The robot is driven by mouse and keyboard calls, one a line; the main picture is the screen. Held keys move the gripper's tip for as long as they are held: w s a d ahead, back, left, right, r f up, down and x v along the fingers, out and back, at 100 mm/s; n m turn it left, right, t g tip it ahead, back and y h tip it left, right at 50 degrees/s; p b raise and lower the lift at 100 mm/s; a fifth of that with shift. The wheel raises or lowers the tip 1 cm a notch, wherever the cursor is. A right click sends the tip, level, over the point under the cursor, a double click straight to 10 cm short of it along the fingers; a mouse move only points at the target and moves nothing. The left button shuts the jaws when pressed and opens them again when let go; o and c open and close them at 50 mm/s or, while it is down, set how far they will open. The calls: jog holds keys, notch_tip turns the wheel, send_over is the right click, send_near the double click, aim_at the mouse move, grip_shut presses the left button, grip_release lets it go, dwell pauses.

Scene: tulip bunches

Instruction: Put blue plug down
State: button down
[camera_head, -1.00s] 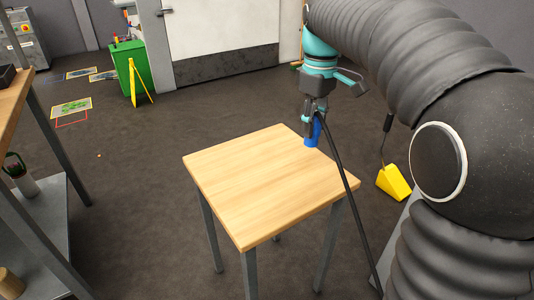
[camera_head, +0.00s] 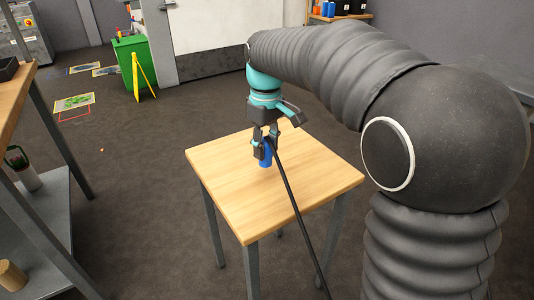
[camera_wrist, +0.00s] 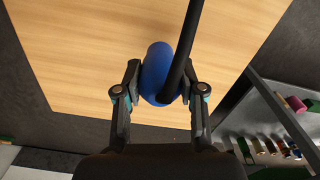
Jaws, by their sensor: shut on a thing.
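The blue plug (camera_head: 265,157) is a blue cylinder with a thick black cable (camera_head: 297,212) running from it. My gripper (camera_head: 265,146) is shut on the plug and holds it upright over the middle of the small wooden table (camera_head: 225,175). I cannot tell whether the plug's lower end touches the tabletop. In the wrist view the blue plug (camera_wrist: 157,72) sits between the two fingers, with the cable crossing its right side. The cable hangs down over the table's front edge in the head view.
The tabletop is otherwise bare. A workbench with a shelf (camera_head: 48,215) stands at the left, holding a bottle-like item (camera_head: 22,170). A green bin (camera_head: 132,62) stands at the back left. Blue and orange items (camera_head: 328,9) sit on a far table at the back.

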jog(key=shift+f, duration=1.2)
jog(key=shift+f, duration=0.1)
jog(key=c, duration=0.7)
grip_release()
notch_tip(320, 180, up, 12)
jog(key=shift+r+p, duration=0.15)
jog(key=shift+p, duration=0.7)
